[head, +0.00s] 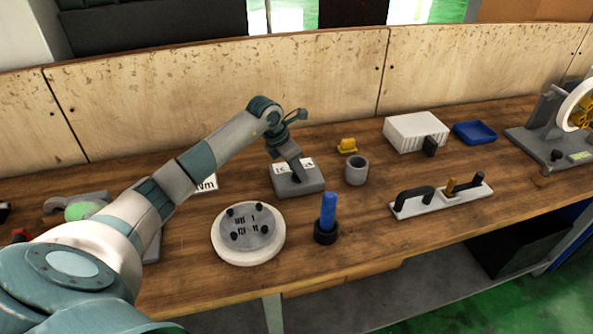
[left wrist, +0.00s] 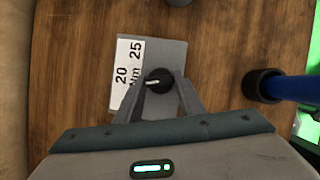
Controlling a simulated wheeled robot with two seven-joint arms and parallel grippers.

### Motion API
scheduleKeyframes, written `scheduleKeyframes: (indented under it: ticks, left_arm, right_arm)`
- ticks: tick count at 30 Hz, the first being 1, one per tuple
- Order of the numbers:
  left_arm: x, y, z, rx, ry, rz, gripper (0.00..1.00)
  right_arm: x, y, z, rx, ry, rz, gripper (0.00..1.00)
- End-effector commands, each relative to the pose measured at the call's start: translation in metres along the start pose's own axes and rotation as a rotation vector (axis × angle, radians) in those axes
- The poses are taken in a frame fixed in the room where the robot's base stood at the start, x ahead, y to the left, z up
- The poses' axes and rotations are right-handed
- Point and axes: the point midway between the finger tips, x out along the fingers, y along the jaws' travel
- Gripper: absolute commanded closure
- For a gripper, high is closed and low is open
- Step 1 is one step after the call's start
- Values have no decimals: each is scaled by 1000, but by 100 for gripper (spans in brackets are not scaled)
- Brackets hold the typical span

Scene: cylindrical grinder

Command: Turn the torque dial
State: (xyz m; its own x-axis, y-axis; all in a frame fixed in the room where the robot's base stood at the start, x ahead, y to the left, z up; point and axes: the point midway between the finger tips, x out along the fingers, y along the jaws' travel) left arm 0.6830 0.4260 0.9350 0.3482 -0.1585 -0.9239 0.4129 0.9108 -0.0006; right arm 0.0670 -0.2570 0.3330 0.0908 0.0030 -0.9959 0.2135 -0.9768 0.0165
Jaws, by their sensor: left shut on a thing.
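The torque dial is a small black knob (left wrist: 158,80) with a pale pointer line, on a grey box (head: 299,184) on the bench. A white label (left wrist: 128,68) on the box reads 20, 25 and Nm. My left gripper (left wrist: 158,88) reaches down over the box, its two fingers shut on the knob from either side. In the head view the left gripper (head: 297,172) hides most of the knob. The pointer line lies roughly sideways in the left wrist view, towards the label. My right gripper is in neither view.
A round white plate (head: 226,248) with black knobs and a blue-handled tool (head: 328,212) stand in front of the box. A grey cup (head: 356,171) and a yellow part (head: 347,146) stand just right. A white board with handles (head: 440,200) lies farther right. A wooden wall runs behind.

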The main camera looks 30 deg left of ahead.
Motion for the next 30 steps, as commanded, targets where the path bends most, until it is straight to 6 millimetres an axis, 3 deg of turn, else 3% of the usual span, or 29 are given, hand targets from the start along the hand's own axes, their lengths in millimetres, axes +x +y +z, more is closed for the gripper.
scheduleKeyframes:
  ticks: [15,30]
  left_arm:
    - [1,-3,1,-375,-2,157,87]
    - [0,-3,2,-482,-1,201,87]
  right_arm:
    - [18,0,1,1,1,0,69]
    - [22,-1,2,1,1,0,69]
